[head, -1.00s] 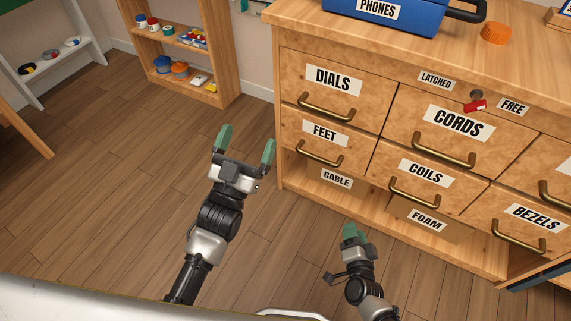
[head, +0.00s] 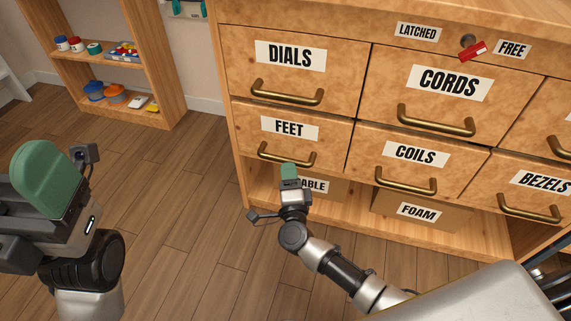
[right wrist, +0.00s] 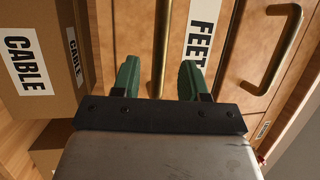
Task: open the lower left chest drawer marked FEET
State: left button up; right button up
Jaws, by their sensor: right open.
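The FEET drawer (head: 325,143) is shut, in the lower left of the wooden chest, with a brass bar handle (head: 271,157) below its label. My right gripper (head: 289,169) is just in front of this handle, overlapping its lower edge in the head view. In the right wrist view my right gripper (right wrist: 160,76) is open, its green fingers on either side of the handle (right wrist: 163,40); I cannot tell whether they touch it. My left gripper (head: 48,180) is large at the left edge, away from the chest. Only one green finger shows clearly, so its opening is unclear.
A red latch tab (head: 472,51) hangs between the LATCHED and FREE labels, on the FREE side. The DIALS drawer (head: 340,80) is above and the COILS drawer (head: 365,170) to the right. A CABLE box (right wrist: 45,70) stands on the open shelf below. Floor at left is clear.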

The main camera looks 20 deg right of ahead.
aim_at(287, 161)
jog(key=shift+b+x, duration=0.6)
jog(key=shift+x, duration=1.7)
jog(key=shift+c, duration=0.2)
grip_shut()
